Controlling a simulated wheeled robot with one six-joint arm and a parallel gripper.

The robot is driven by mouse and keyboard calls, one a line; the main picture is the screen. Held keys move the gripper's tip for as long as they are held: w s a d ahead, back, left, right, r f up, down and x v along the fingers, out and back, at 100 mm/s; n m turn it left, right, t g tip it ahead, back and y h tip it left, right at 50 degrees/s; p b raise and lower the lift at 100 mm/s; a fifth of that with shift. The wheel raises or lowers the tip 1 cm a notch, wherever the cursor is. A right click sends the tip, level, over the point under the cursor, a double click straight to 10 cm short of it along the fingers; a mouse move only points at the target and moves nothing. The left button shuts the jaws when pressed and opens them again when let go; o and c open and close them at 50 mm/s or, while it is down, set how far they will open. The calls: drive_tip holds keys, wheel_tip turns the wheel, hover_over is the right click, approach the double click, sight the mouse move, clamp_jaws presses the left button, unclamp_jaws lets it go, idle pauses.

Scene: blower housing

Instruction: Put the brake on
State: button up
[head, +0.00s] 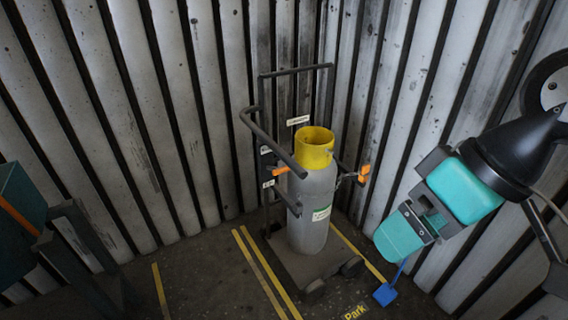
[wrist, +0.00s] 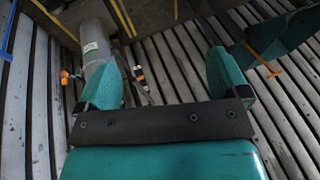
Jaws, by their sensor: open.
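A trolley (head: 310,262) stands near the back corner and carries a grey cylinder (head: 312,205) with a yellow collar (head: 314,148). An orange lever (head: 281,171) shows at the cylinder's left and an orange handle (head: 363,174) at its right. A blue pad (head: 386,294) on a thin blue rod is low at the right. I cannot tell which part is the brake. My teal gripper (head: 414,232) is right of the trolley, apart from it. In the wrist view my gripper (wrist: 165,85) is open and empty, with the cylinder (wrist: 97,45) beyond its left finger.
Ribbed metal walls (head: 150,110) close in behind and at the right. A dark teal unit (head: 20,210) with an orange bar stands at the left edge. Yellow lines (head: 260,270) mark the floor, with "Park" lettering (head: 355,313) in front. Bare floor lies left of the trolley.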

drive_tip(key=shift+o, duration=0.2)
drive_tip(key=w+a+f+m+t+y+b, duration=0.1)
drive_tip(key=w+a+f+t+b, duration=0.2)
drive_tip(key=w+f+b, duration=0.2)
drive_tip(key=w+a+f+m+t+y+b, duration=0.1)
drive_tip(key=w+a+f+t+b, duration=0.3)
drive_tip(key=w+f, duration=0.6)
drive_tip(key=w+b, duration=0.1)
drive_tip(key=w, duration=0.4)
drive_tip(key=shift+w+a+f+m, duration=0.15)
drive_tip(key=shift+f+m, duration=0.15)
drive_tip(key=shift+f, duration=0.1)
drive_tip(key=t+y+b, duration=0.2)
drive_tip(key=t+b, duration=0.5)
drive_tip(key=t, duration=0.1)
approach(279, 170)
drive_tip(key=x, duration=0.4)
drive_tip(key=f+p+x, duration=0.1)
drive_tip(key=x, duration=0.3)
drive_tip(key=d+x, duration=0.1)
drive_tip(key=x, duration=0.3)
drive_tip(key=shift+w+f+p, duration=0.3)
drive_tip(key=shift+c, duration=0.5)
drive_tip(key=c, duration=1.1)
drive_tip(key=shift+o, duration=0.2)
drive_tip(key=shift+a+f, duration=0.1)
